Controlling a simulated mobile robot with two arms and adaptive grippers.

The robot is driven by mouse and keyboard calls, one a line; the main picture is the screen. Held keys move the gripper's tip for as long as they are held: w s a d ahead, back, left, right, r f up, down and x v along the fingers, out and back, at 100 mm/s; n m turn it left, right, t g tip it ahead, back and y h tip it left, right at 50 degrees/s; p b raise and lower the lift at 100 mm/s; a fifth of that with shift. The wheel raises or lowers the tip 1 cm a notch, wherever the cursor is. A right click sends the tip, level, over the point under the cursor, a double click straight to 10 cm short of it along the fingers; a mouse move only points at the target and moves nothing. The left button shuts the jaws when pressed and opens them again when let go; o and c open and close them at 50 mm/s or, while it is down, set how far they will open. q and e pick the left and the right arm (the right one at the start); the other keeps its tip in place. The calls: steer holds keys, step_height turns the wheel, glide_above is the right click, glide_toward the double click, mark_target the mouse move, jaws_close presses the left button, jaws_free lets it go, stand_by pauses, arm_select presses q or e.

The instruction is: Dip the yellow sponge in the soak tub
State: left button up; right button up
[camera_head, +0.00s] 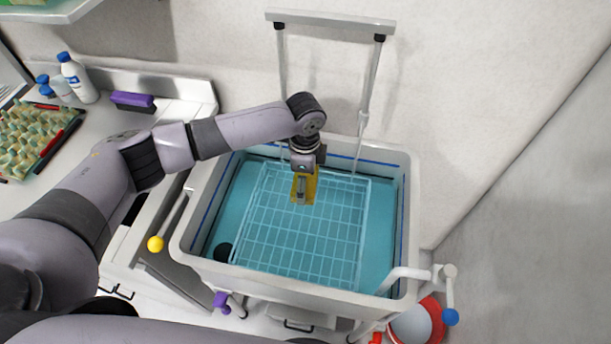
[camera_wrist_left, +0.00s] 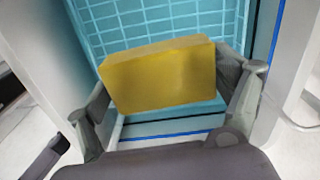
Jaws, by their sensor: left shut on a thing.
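The yellow sponge (camera_head: 311,189) is in my left gripper (camera_head: 304,182), over the soak tub (camera_head: 407,210). The tub is a large pale basin with a blue-green inside and a white wire rack (camera_head: 300,235) in it. In the left wrist view the sponge (camera_wrist_left: 160,75) is a yellow block between the two fingers of the left gripper (camera_wrist_left: 170,85), with the rack behind it. The gripper is shut on the sponge. I cannot tell whether the sponge touches any liquid. My right gripper is not in view.
A white frame (camera_head: 330,20) stands behind the tub. An egg tray (camera_head: 35,135), bottles (camera_head: 78,78) and a purple block (camera_head: 132,101) are on the left counter.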

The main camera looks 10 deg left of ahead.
arm_select(q)
step_height(320, 180, down, 2)
steer(key=shift+a+f+b, duration=0.15)
steer(key=shift+b, duration=0.7)
step_height(320, 180, down, 11)
steer(key=b, duration=0.6)
steer(key=shift+d+f, duration=0.15)
steer(key=shift+d, duration=0.05)
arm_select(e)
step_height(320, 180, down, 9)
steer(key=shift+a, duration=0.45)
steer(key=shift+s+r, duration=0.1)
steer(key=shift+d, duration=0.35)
